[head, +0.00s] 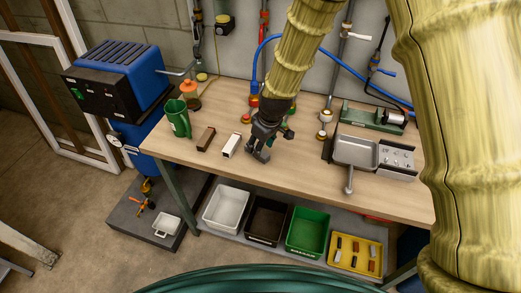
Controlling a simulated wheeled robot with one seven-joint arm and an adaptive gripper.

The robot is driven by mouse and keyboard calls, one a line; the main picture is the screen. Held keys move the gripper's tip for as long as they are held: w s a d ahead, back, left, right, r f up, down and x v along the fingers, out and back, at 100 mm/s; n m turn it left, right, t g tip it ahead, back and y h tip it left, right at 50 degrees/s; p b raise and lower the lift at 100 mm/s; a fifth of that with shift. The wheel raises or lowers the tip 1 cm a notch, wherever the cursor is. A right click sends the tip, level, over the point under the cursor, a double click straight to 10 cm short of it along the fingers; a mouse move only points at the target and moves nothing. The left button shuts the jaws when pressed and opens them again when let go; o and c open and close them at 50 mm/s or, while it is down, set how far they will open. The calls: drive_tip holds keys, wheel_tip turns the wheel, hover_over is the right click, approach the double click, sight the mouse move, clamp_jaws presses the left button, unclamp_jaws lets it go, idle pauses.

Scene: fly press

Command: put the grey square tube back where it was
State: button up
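A pale grey-white square-section piece (230,144) with a dark end lies on the wooden workbench; it looks like the square tube, though its exact colour is hard to judge. A similar dark brown piece (206,138) lies to its left. My gripper (259,154) points down over the bench, just right of the pale piece and apart from it. The fingers are small and dark here, and I cannot tell whether they are open or hold anything.
On the workbench (300,172), a green jug (178,119) stands left and a grey metal tray (354,152) right. White (226,207), black (267,220) and green (307,232) bins and a yellow tray of small pieces (337,258) sit below. The bench front is clear.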

drive_tip(key=b+v, duration=0.2)
drive_tip(key=v, duration=0.7)
drive_tip(key=shift+b, duration=0.35)
